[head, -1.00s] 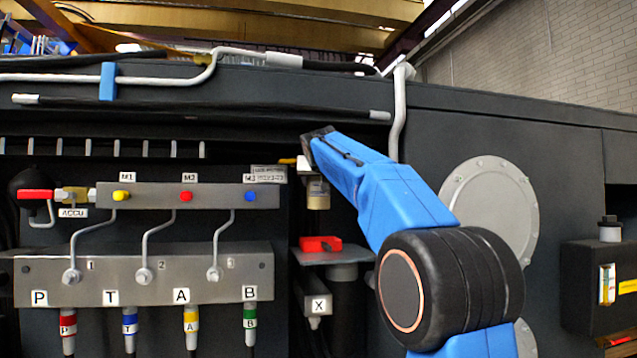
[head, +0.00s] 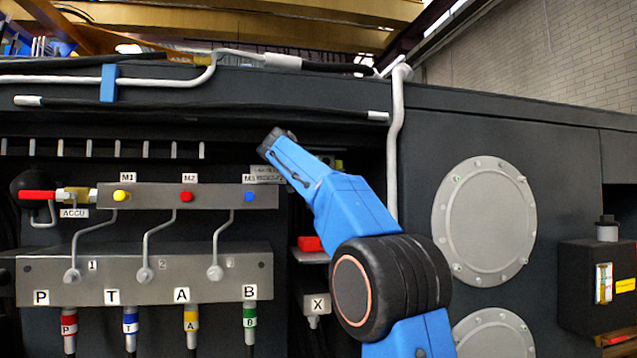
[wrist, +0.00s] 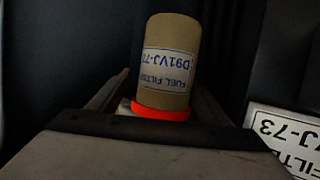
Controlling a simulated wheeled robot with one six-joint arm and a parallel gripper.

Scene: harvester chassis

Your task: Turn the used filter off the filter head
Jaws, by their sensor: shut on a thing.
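The used filter (wrist: 172,40) is a tan cylinder in the middle of the wrist view. Its fuel filter label reads upside down, and an orange-red ring (wrist: 160,113) circles its near end. My gripper (wrist: 163,92) has a finger on each side of the filter and is shut on it. In the head view my blue arm stands before the recess right of the valve block, and its own links hide the jaws and the filter. I cannot make out the filter head in either view, nor whether the filter touches it.
A white label plate (wrist: 285,135) is at the right of the wrist view. In the head view a red item (head: 310,244) shows on a shelf beside my arm. The grey valve block (head: 145,276) with hoses is left, a vertical pipe (head: 394,150) close right.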

